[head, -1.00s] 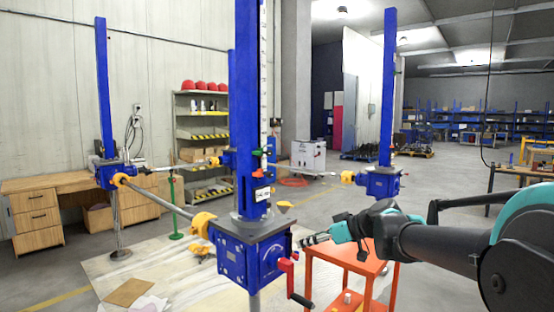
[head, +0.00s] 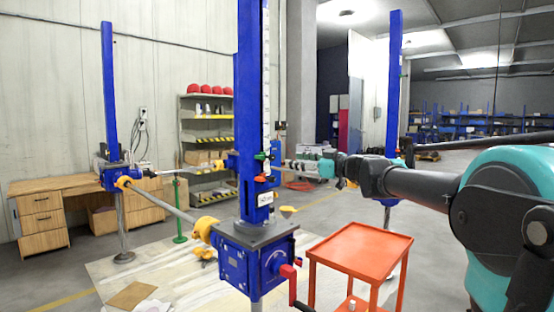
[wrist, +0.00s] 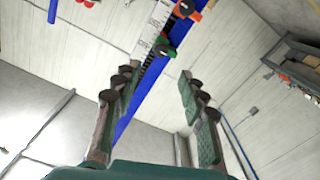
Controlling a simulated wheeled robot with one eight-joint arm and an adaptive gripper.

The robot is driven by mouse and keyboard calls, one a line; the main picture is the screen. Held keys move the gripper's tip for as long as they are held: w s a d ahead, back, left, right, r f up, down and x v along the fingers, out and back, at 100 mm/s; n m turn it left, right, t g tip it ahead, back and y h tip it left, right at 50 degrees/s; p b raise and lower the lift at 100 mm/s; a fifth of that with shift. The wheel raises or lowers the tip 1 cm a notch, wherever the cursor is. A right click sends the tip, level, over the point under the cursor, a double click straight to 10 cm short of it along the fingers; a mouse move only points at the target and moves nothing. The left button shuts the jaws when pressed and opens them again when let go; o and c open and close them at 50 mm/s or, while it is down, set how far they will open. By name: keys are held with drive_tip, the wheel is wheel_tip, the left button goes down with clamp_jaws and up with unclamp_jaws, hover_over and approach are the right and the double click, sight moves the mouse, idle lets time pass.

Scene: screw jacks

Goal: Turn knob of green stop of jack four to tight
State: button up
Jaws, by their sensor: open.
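The nearest blue jack column (head: 250,95) stands upright in the middle of the head view, with a white scale on its side. A green stop (head: 262,156) sits on the scale, with a red-orange stop (head: 264,178) just below it. The label under them is too small to read, so I cannot confirm the jack's number. My gripper (head: 288,164) is just right of the green stop, apart from it. In the wrist view my gripper (wrist: 153,88) is open and empty, with the green stop (wrist: 164,50) beyond the fingertips and the orange stop (wrist: 188,9) farther up.
The jack's blue gearbox (head: 245,255) has a red crank (head: 290,275) at its right. An orange cart (head: 362,250) stands below my arm. Other blue jacks (head: 110,95) stand behind, joined by shafts. A shelf (head: 207,130) is at the back.

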sight(273, 157)
drive_tip(key=x, duration=0.9)
drive_tip(key=shift+w+a, duration=0.25)
drive_tip(key=shift+a, duration=0.05)
clamp_jaws()
